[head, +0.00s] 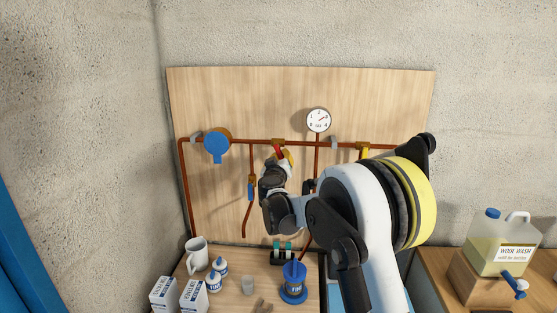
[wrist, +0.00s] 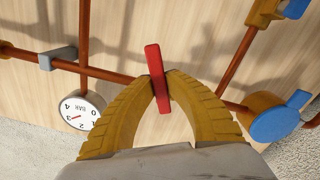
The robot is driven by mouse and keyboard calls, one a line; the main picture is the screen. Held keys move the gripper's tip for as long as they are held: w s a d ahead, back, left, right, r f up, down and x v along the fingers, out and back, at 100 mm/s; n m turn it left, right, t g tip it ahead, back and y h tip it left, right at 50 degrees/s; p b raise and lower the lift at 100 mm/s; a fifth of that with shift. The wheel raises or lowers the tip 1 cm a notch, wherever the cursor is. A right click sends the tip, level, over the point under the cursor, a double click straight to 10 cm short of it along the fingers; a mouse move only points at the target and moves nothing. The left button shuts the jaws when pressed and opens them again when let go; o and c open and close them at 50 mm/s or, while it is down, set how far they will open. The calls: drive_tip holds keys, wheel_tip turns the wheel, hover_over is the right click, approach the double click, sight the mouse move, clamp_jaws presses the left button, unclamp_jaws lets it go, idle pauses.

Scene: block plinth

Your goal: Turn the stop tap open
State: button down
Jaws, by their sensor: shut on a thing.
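The stop tap (head: 278,142) is a brass body on the horizontal copper pipe of the wooden board, with a red lever (head: 279,152). In the head view the lever slants down and to the right from the pipe. My gripper (wrist: 161,82) is shut on the red lever (wrist: 154,62), its yellow fingertips on either side of it. In the wrist view the lever stands nearly upright in the picture, across the line of the pipe. The tap body is mostly hidden there behind the lever and fingers. In the head view my arm covers part of the board to the right.
A pressure gauge (head: 318,120), a blue round fitting (head: 217,145), a blue-handled tap (head: 251,190) and a yellow handle (head: 363,151) surround the tap.

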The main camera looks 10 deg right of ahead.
drive_tip(key=n, duration=0.2)
drive_tip(key=d+r+n, duration=0.1)
drive_tip(key=n, duration=0.1)
drive_tip(key=n+b, duration=0.1)
drive_tip(key=n, duration=0.1)
drive_tip(key=shift+s+d+r, duration=0.15)
drive_tip(key=shift+s, duration=0.05)
drive_tip(key=n, duration=0.2)
drive_tip(key=r+n, duration=0.1)
drive_tip(key=shift+d+n, duration=0.15)
drive_tip(key=shift+n, duration=0.25)
drive_tip(key=shift+r+n, duration=0.2)
drive_tip(key=shift+n, duration=0.5)
drive_tip(key=shift+r+n, duration=0.15)
drive_tip(key=shift+n, duration=0.55)
drive_tip(key=c, duration=1.4)
unclamp_jaws()
drive_tip(key=shift+s, duration=0.1)
